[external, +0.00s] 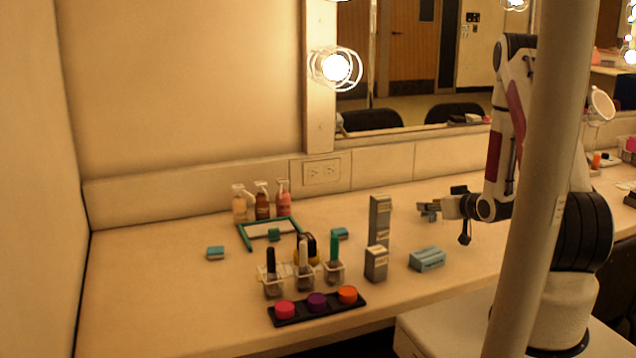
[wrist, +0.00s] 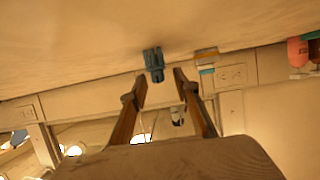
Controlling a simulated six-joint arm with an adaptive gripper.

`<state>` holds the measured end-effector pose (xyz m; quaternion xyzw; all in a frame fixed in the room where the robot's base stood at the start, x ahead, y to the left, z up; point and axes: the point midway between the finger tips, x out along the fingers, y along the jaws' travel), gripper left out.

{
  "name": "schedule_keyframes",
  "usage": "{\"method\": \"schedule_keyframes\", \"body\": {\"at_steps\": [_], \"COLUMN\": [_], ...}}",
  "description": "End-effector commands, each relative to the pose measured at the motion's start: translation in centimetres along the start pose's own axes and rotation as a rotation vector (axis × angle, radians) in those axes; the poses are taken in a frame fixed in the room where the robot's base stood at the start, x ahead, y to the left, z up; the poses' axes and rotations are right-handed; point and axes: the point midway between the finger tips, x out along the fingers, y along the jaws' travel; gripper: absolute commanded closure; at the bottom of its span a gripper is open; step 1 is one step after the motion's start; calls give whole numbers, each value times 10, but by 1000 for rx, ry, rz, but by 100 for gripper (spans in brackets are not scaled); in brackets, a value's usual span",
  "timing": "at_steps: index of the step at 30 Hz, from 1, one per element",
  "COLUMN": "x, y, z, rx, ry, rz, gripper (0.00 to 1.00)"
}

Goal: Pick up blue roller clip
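The blue roller clip (wrist: 154,64) is on the tabletop in the wrist view, just ahead of my fingertips and nearer the left finger. My gripper (wrist: 160,75) is open, with a gap between its fingers and nothing between them. In the external view my gripper (external: 447,207) is low over the right part of the counter. A small blue-grey shape, seemingly the clip (external: 428,209), shows at its tip. Whether they touch is unclear there.
A tall grey box (external: 380,220) stands left of the gripper, with a smaller box (external: 376,263) and a blue box (external: 427,259) in front. Several small teal blocks, cups with brushes, bottles (external: 262,202) and a black tray (external: 318,309) lie farther left. A mirror wall stands behind.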

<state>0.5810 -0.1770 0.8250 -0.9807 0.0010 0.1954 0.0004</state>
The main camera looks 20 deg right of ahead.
Motion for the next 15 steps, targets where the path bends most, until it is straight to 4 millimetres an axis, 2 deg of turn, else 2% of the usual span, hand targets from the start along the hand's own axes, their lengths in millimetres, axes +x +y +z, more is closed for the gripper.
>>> {"method": "schedule_keyframes", "body": {"at_steps": [6, 15], "x": [20, 24], "y": [0, 0], "z": [0, 0], "rx": [-1, 0], "ry": [0, 0], "rz": [0, 1], "gripper": [69, 69]}}
